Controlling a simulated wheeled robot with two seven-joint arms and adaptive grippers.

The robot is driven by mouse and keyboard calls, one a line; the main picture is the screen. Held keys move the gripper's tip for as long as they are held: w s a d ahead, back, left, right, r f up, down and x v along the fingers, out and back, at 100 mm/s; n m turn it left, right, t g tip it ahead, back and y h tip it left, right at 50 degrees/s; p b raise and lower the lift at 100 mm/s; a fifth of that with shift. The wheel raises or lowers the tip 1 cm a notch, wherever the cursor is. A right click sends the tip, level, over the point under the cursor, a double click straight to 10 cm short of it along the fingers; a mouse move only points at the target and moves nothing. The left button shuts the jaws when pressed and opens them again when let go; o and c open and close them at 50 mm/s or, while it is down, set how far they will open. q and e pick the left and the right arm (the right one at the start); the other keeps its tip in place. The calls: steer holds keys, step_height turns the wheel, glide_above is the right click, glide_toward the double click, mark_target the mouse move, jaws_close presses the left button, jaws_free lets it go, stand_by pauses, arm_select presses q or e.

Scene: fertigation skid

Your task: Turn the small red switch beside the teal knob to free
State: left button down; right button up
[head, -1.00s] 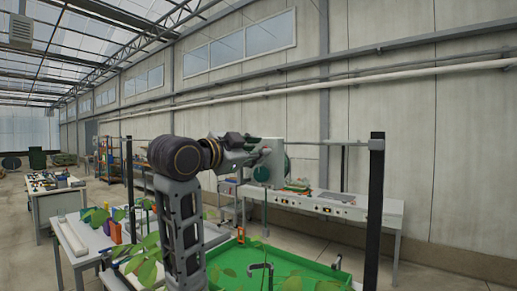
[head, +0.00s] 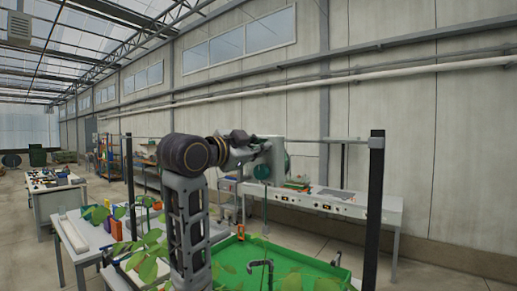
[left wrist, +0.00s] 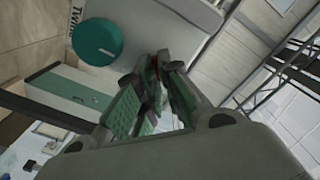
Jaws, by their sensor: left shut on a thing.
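The teal knob (left wrist: 97,42) is a round disc on a pale grey box (left wrist: 185,18) in the left wrist view. In the head view the teal knob (head: 262,172) shows below my left gripper (head: 264,147). The small red switch (left wrist: 157,68) shows only as a sliver of red between my left gripper's fingertips (left wrist: 160,65), to the right of the knob. The fingers are shut on it and hide most of it, so its setting cannot be read. My right gripper is in neither view.
A green tray (head: 315,263) with plants stands in front, between dark posts (head: 375,215). A long white bench (head: 375,208) runs along the wall behind the box. A table (head: 75,232) with small items stands at left.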

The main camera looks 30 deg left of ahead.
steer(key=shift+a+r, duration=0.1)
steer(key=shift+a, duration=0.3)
arm_select(q)
steer(key=shift+n, duration=0.4)
steer(key=shift+a+n+p, duration=0.2)
steer(key=shift+n+p, duration=1.45)
steer(key=shift+n, duration=2.6)
steer(key=shift+a+n+p, duration=0.15)
steer(key=shift+n+p, duration=1.45)
steer(key=shift+n, duration=2.65)
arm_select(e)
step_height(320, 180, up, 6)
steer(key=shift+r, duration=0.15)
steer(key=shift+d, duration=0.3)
arm_select(q)
steer(key=c, duration=1.6)
jaws_free()
